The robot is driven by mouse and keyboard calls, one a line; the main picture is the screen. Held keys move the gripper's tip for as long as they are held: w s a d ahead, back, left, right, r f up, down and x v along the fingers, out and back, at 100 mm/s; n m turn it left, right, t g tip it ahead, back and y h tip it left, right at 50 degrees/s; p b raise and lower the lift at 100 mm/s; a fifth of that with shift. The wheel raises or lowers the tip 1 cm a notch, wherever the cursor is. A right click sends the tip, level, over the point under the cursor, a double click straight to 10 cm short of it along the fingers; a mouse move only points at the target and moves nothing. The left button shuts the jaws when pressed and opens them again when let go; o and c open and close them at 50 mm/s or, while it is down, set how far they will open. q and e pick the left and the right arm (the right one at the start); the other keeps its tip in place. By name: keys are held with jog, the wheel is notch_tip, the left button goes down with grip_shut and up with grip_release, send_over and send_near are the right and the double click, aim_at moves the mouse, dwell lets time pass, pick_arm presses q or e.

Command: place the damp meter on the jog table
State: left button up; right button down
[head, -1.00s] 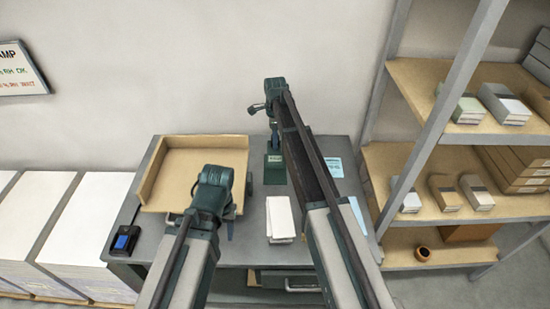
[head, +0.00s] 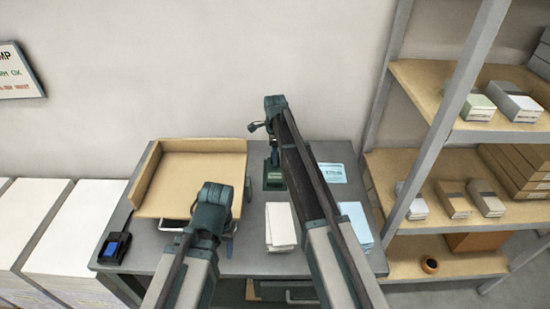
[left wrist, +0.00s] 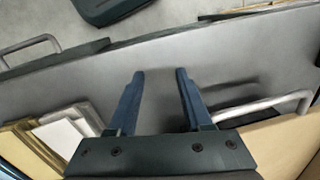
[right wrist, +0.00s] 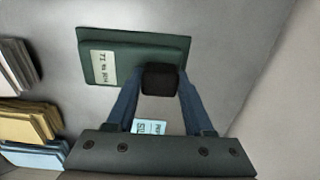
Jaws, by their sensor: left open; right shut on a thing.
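A dark handheld device with a blue screen, which looks like the damp meter (head: 113,248), lies at the table's front left corner. The jog table looks to be the tan tilted tray (head: 200,168) at the back left, with raised left and back edges. My left gripper (left wrist: 160,78) is open and empty over bare tabletop, beside a metal bar at the tray's front. My right gripper (right wrist: 158,82) is shut on the black grip of a green labelled block (right wrist: 135,58). This block (head: 275,180) is at the table's back; I cannot tell whether it touches the top.
White (head: 280,226) and blue (head: 356,224) paper stacks lie on the right of the grey table (head: 180,262), partly behind my right arm. A printed blue sheet (head: 331,173) lies behind them. A shelf rack (head: 440,165) stands right. White piles (head: 60,235) stand left.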

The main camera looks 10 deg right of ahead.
pick_arm(q)
jog(key=shift+f, duration=0.1)
pick_arm(e)
jog(key=shift+f, duration=0.1)
pick_arm(q)
jog(key=shift+f, duration=0.1)
pick_arm(e)
jog(key=c, duration=0.7)
grip_release()
jog(key=shift+f, duration=0.1)
jog(key=shift+c, duration=0.2)
jog(key=o, duration=0.5)
jog(key=shift+c, duration=0.2)
